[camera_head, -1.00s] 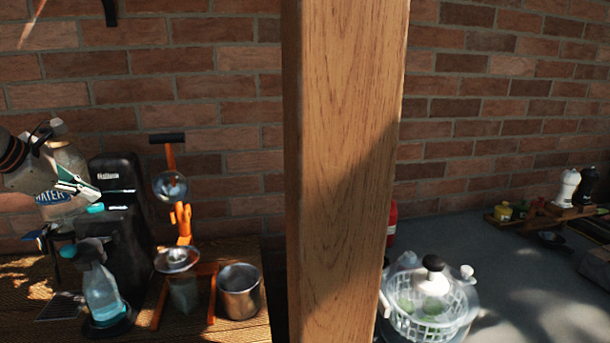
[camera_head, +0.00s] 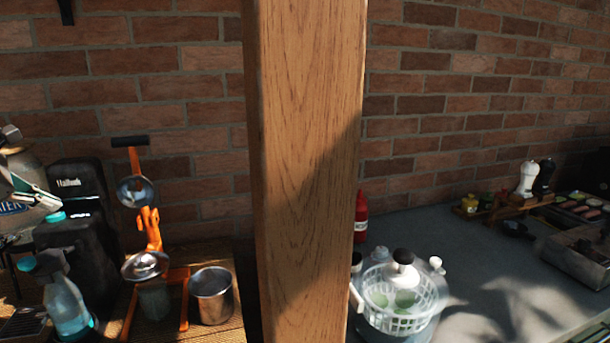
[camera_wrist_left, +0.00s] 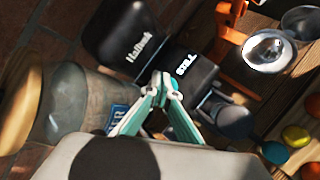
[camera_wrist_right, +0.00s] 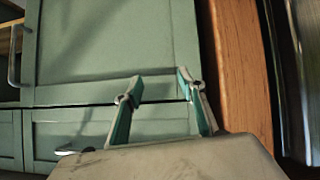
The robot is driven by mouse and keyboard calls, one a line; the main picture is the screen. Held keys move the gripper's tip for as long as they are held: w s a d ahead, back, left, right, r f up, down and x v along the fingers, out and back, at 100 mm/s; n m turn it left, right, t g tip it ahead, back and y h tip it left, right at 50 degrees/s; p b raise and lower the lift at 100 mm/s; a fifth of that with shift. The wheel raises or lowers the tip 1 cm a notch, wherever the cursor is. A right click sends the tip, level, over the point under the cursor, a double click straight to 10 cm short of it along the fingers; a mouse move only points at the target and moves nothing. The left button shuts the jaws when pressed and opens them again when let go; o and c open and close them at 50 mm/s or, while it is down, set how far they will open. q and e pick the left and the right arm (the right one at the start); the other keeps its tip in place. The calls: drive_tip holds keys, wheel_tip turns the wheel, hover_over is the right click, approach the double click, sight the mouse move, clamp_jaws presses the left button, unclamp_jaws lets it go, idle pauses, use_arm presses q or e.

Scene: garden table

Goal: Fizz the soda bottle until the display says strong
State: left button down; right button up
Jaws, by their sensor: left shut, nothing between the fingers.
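The black soda machine (camera_head: 78,235) stands at the left in the head view. In the left wrist view its small display (camera_wrist_left: 184,66) appears to read "STILL". My left gripper (camera_head: 58,206) is shut and empty, close to the front of the machine above the bottle. Its fingertips (camera_wrist_left: 162,78) meet just before the display in the left wrist view; I cannot tell if they touch. My right gripper (camera_wrist_right: 159,76) is open and empty before a green cabinet.
An orange lever press (camera_head: 150,225) and a metal cup (camera_head: 211,296) stand right of the machine. A thick wooden post (camera_head: 305,170) splits the head view. Beyond it are a salad spinner (camera_head: 400,300) and a red bottle (camera_head: 361,215) on the grey counter. A large water container (camera_wrist_left: 75,100) stands beside the machine.

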idle(0.4)
use_arm(q)
drive_tip(key=shift+f, duration=0.15)
drive_tip(key=shift+f, duration=0.3)
idle(0.4)
drive_tip(key=shift+r+p, duration=0.4)
drive_tip(key=shift+p, duration=0.2)
